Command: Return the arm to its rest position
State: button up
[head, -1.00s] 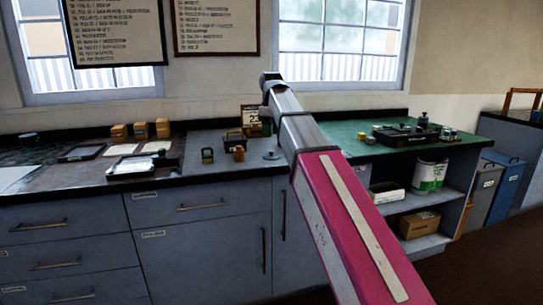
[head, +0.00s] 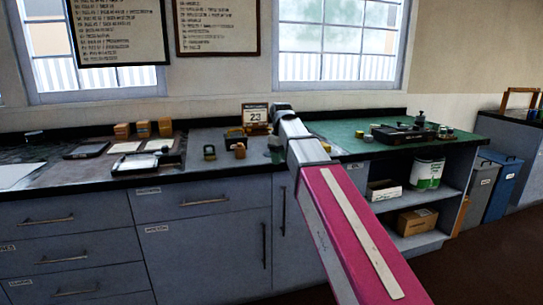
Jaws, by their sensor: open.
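My arm (head: 340,215), pink with a cream stripe and a grey far section (head: 297,135), reaches from the bottom right up over the counter. Its grey far end shows in front of the wall and the counter's back edge. My gripper does not show; the arm's far end hides whatever is beyond it. I see nothing held.
A long counter holds a tray (head: 145,163), wooden blocks (head: 143,129), a padlock-like item (head: 209,153) and a desk calendar (head: 255,116). A green mat (head: 345,134) bears a dark device (head: 403,134). Shelves hold a can (head: 427,174) and boxes. Bins (head: 503,180) stand at right.

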jog(key=s+d+f+m, duration=0.3)
jog(key=s+d+f, duration=0.2)
jog(key=f, duration=0.7)
jog(key=s+d+f+m, duration=0.3)
jog(key=s+d+f, duration=0.2)
jog(key=f, duration=0.8)
jog(key=s+d+f+m, duration=0.4)
jog(key=s+f, duration=0.4)
jog(key=f, duration=0.4)
jog(key=shift+s+d+f, duration=0.2)
jog(key=shift+s+d, duration=0.05)
jog(key=shift+d, duration=0.5)
